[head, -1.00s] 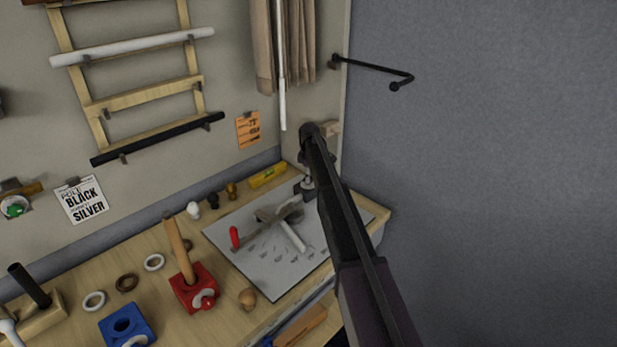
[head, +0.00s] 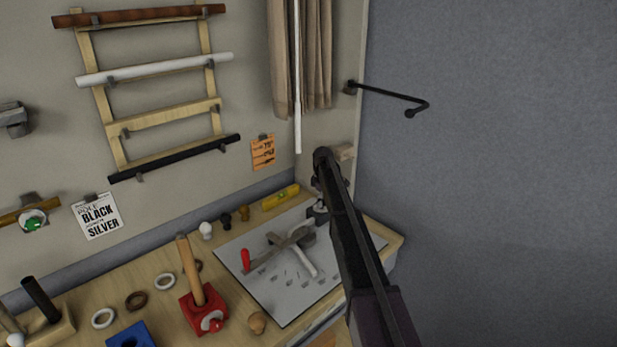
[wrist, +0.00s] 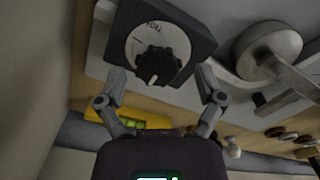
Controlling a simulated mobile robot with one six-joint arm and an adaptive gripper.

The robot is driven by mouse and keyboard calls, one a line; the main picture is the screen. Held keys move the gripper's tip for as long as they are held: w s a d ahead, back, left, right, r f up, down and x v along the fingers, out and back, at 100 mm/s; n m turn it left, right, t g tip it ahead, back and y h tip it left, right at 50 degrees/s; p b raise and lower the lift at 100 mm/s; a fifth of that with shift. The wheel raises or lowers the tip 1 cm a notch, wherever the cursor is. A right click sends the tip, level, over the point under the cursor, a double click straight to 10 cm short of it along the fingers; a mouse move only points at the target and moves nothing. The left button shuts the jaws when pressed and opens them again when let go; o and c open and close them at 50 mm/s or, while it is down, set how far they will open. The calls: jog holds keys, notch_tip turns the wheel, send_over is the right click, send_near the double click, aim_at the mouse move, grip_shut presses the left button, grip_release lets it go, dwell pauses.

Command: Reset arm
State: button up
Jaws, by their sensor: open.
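My gripper (wrist: 161,76) is open in the wrist view, with its two grey fingers spread wide. A dark box with a round pale dial and a black knob (wrist: 157,65) shows between and beyond the fingertips. The fingers look empty, and I cannot tell how far the box is from them. In the head view my dark arm crosses the right half and largely hides the gripper, over the back right end of the bench (head: 155,265).
A grey mat (head: 285,300) carries a red-handled tool (head: 246,260) and other metal parts. A yellow level (head: 281,197) lies behind it. A red block with a wooden post (head: 190,270) stands left. A black hook (head: 390,95) juts from the wall, above and right of the arm.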

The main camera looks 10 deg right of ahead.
jog(key=shift+s+d, duration=0.1)
jog(key=shift+s+r, duration=0.25)
jog(key=shift+s, duration=0.1)
jog(key=shift+s+a+r+m+p, duration=0.15)
jog(key=shift+s+a+m+p, duration=0.15)
jog(key=shift+s+a+p, duration=0.1)
jog(key=shift+s+a, duration=0.15)
jog(key=shift+s, duration=0.7)
jog(key=s+m, duration=1.3)
jog(key=s, duration=2.9)
jog(key=shift+s+d+f+b, duration=0.15)
jog(key=shift+d+f+b, duration=0.05)
jog(key=shift+f+b, duration=0.25)
